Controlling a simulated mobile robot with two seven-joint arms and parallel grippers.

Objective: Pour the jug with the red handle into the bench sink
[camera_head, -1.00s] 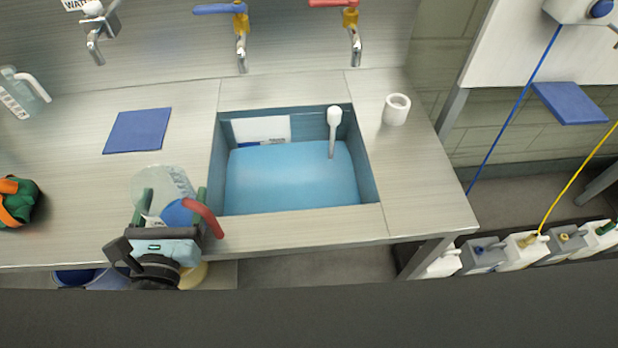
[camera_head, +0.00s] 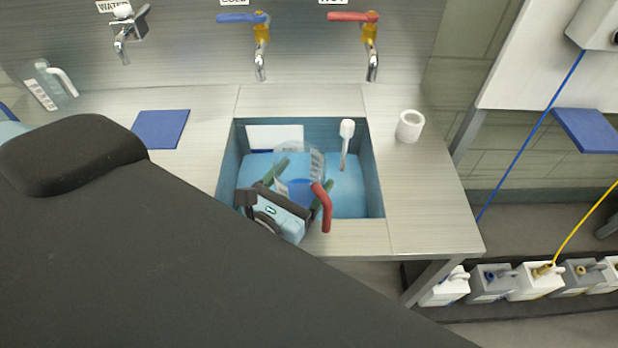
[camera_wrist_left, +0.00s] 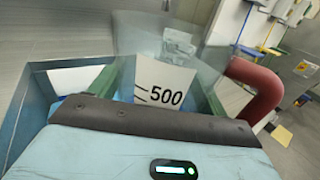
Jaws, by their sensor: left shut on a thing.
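The clear jug with the red handle (camera_head: 322,208) is in my left gripper (camera_head: 298,184), over the front middle of the bench sink (camera_head: 375,190). My left gripper is shut on the jug. In the left wrist view the jug (camera_wrist_left: 165,88) shows a white label reading 500, between the green fingers of the gripper (camera_wrist_left: 155,90), with its red handle at the right. Blue shows low in the jug; I cannot tell its level. The sink has blue walls and a light blue bottom. My right gripper is not in view.
A white-headed stick (camera_head: 346,140) stands at the sink's back right. A white cup (camera_head: 410,125) is right of the sink, a blue mat (camera_head: 162,128) left. Another clear jug (camera_head: 50,88) stands far left. Taps with blue (camera_head: 243,17) and red levers (camera_head: 352,16) hang behind the sink.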

